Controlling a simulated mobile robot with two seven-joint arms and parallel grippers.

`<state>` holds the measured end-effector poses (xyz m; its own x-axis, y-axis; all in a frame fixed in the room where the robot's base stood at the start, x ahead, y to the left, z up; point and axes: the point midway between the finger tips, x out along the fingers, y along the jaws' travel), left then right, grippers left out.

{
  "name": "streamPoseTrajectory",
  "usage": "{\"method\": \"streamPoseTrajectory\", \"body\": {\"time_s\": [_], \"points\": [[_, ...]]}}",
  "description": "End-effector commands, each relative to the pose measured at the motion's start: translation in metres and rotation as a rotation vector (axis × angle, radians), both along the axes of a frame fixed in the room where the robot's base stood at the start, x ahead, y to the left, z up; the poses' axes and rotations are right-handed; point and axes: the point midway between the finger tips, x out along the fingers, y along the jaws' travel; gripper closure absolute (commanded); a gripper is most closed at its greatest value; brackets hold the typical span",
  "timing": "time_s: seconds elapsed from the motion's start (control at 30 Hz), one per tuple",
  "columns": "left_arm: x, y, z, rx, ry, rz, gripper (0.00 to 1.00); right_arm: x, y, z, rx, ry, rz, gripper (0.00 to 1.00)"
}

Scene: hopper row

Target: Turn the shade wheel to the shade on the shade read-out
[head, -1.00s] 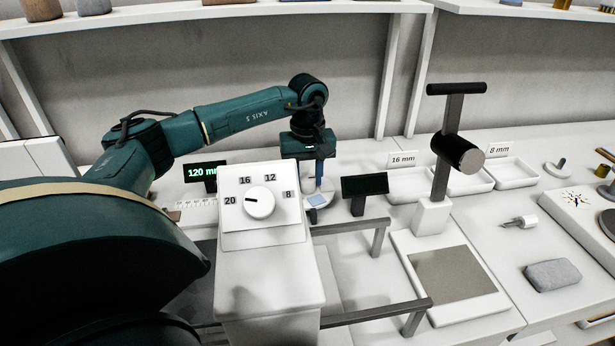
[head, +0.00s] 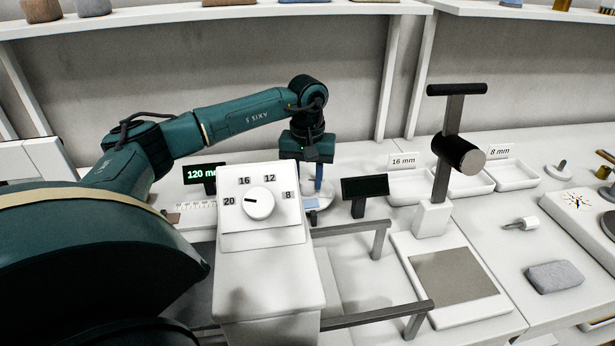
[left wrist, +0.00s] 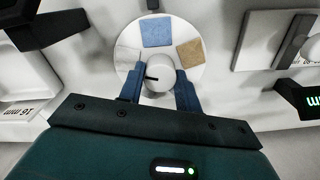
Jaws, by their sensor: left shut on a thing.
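The shade wheel is a white disc with a round white knob at its centre; it shows best in the left wrist view (left wrist: 128,50). A blue swatch (left wrist: 156,32) and a tan swatch (left wrist: 190,53) show on it; its near part is hidden under my gripper. My left gripper (left wrist: 158,76) is shut on the knob, one blue finger on each side. In the head view the wheel (head: 327,200) is partly hidden behind the white dial box. A dark screen (head: 365,187) stands right of the wheel; I see no text on it and cannot tell whether it is the shade read-out.
The white box with a dial (head: 260,204) marked 20, 16, 12 and 8 stands in front. A read-out showing 120 mm (head: 199,174) is left of the wheel. Grey rails (head: 350,228), a post with a black roller (head: 458,154) and white trays (head: 514,174) are to the right.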

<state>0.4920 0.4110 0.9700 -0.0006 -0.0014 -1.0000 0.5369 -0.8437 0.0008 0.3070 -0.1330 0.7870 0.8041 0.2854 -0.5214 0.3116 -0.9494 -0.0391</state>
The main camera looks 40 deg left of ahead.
Motion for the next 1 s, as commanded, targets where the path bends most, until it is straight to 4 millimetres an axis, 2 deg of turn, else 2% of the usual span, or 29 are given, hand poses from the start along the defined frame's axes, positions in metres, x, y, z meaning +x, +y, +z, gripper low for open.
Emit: {"method": "streamPoseTrajectory", "body": {"time_s": [0.1, 0.13, 0.37, 0.6, 0.73, 0.87, 1.0], "points": [[0.001, 0.0, 0.001, 0.0, -0.004, -0.003, 0.89, -0.001, 0.0, 0.0, 0.0, 0.001, 0.0, 0.64], [0.001, 0.0, 0.001, 0.0, -0.004, -0.003, 0.65, -0.001, 0.0, 0.0, 0.0, 0.001, 0.0, 0.64], [0.0, 0.0, 0.001, 0.001, -0.002, -0.001, 0.46, -0.001, 0.0, 0.0, 0.0, 0.002, 0.0, 0.64], [0.0, 0.0, 0.0, 0.001, -0.001, 0.0, 0.45, -0.001, 0.0, 0.0, 0.002, 0.002, -0.002, 0.64], [0.001, 0.0, 0.008, 0.001, -0.003, 0.0, 0.45, -0.001, 0.001, -0.001, 0.004, 0.001, -0.003, 0.64], [0.001, 0.0, 0.029, 0.001, -0.007, 0.0, 0.45, 0.0, 0.001, -0.002, 0.005, 0.001, -0.005, 0.64], [0.001, 0.0, 0.061, 0.0, -0.007, 0.0, 0.45, 0.0, 0.001, -0.003, 0.006, -0.002, -0.003, 0.64]]}}
